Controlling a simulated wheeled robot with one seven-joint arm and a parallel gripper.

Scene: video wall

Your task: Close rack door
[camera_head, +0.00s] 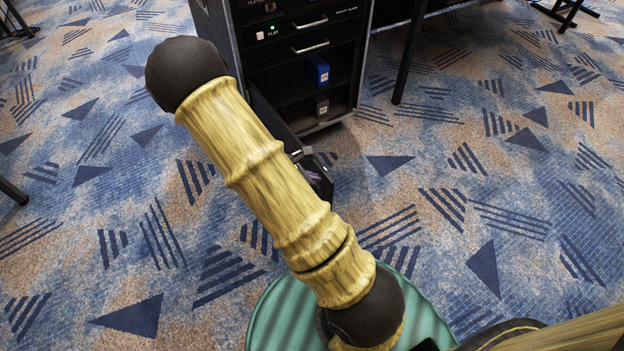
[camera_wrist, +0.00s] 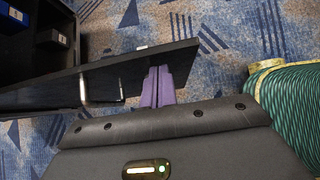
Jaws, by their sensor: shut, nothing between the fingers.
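The black rack (camera_head: 302,22) stands at the top of the head view. Its dark door (camera_head: 276,124) is open and juts out from the left side of the lower compartment, partly hidden behind my arm. In the wrist view the door (camera_wrist: 130,68) slants across the upper left, with a metal handle (camera_wrist: 86,90) on the face towards me. My gripper (camera_head: 316,173) is low at the door's outer end, mostly hidden by my arm. In the wrist view its purple fingers (camera_wrist: 158,82) are shut and empty, against or very near the door's face; contact is unclear.
A blue box (camera_head: 317,69) and a dark box (camera_head: 321,106) stand on the rack's open shelves. Drawers with metal handles (camera_head: 312,47) are above. A black table leg (camera_head: 408,55) is right of the rack. Patterned carpet around is mostly clear.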

